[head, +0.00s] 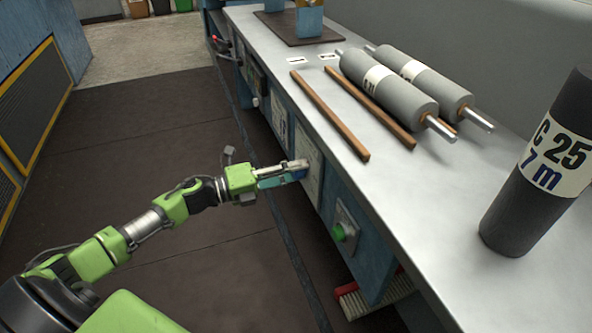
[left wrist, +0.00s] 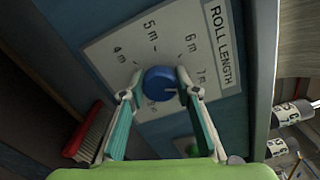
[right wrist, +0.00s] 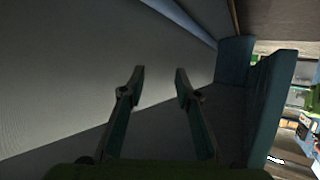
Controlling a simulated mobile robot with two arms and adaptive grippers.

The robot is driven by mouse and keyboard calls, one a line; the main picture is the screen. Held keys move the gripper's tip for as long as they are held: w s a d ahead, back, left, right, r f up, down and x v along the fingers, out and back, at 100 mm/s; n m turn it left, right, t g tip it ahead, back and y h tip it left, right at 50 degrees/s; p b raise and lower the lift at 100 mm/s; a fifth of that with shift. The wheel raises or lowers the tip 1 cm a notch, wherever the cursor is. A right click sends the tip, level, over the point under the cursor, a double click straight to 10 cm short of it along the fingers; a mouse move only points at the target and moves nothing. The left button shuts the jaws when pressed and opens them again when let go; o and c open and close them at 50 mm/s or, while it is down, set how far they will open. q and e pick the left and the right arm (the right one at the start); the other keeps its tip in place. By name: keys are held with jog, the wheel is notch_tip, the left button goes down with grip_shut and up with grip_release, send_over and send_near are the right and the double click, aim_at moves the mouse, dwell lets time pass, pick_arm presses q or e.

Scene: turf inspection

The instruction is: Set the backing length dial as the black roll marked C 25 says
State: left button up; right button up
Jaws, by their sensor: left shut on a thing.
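The black roll (head: 540,165) stands upright at the right of the head view; its label reads C 25 and 7 m. In the left wrist view, a blue dial knob (left wrist: 158,82) sits on a pale plate (left wrist: 110,62) marked ROLL LENGTH, with 4 m, 5 m, 6 m and 7 m around it. A white mark on the knob faces right, toward the 7 m side; exact alignment is unclear. My left gripper (head: 300,170) is shut on the knob, one finger on each side (left wrist: 160,75). My right gripper (right wrist: 160,72) is open and empty.
On the bench top (head: 290,55) lie two grey rolls (head: 390,85) and wooden bars (head: 330,115). A green button (head: 340,232) is on the bench front, right of my left gripper. A red brush (head: 375,295) is below. The floor to the left is clear.

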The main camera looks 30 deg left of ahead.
pick_arm(q)
jog(key=shift+w+a+r, duration=0.1)
jog(key=shift+a+r, duration=0.05)
jog(key=shift+r, duration=0.15)
jog(key=o, duration=1.1)
jog(key=shift+f, duration=0.1)
pick_arm(e)
jog(key=shift+w+a+r, duration=0.1)
jog(key=shift+w+r, duration=0.05)
jog(key=shift+r, duration=0.4)
pick_arm(q)
jog(key=shift+f, duration=0.1)
jog(key=shift+s+a, duration=0.1)
jog(key=shift+s, duration=0.2)
jog(key=v, duration=1.1)
jog(key=shift+s+a, duration=0.15)
pick_arm(e)
jog(key=shift+f, duration=0.25)
